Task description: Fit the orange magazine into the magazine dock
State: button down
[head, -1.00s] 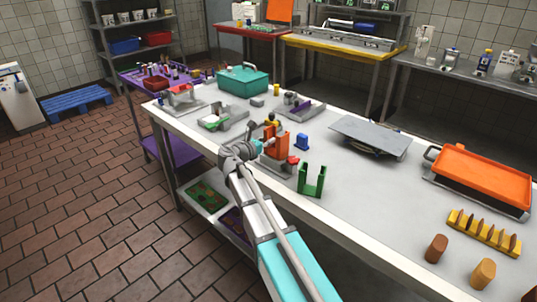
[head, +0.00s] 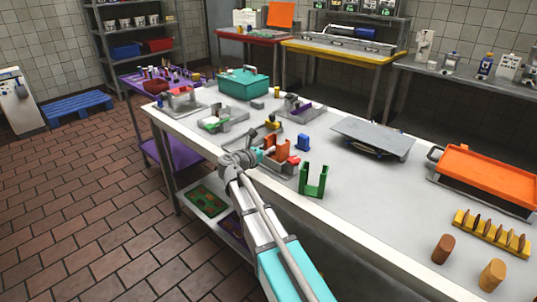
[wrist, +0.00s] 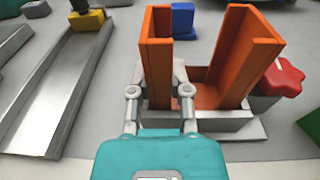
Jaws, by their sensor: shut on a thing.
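The orange magazine (head: 284,147) is an upright U-shaped holder with two tall channel walls, also large in the wrist view (wrist: 258,48). Its lower end is inside the grey frame of the magazine dock (wrist: 225,124); I cannot tell whether it rests on the dock's bottom. A red knob (wrist: 278,78) sticks out on the dock's right side. My gripper (wrist: 158,88) is shut on the magazine's left wall, one finger on each side of it. In the head view, my gripper (head: 258,155) is at the magazine's left, and my arm covers part of the dock.
A green U-shaped holder (head: 314,183) stands just right of the dock. A blue block (head: 303,142) is behind it. A metal chute (wrist: 52,75) with a yellow block (wrist: 88,20) lies to the left.

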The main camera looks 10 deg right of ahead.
jog(key=shift+f, duration=0.3)
jog(key=c, duration=0.6)
grip_release()
jog(key=shift+r, duration=0.2)
jog(key=p+v, duration=0.1)
jog(key=v, duration=1.1)
jog(key=shift+f, duration=0.1)
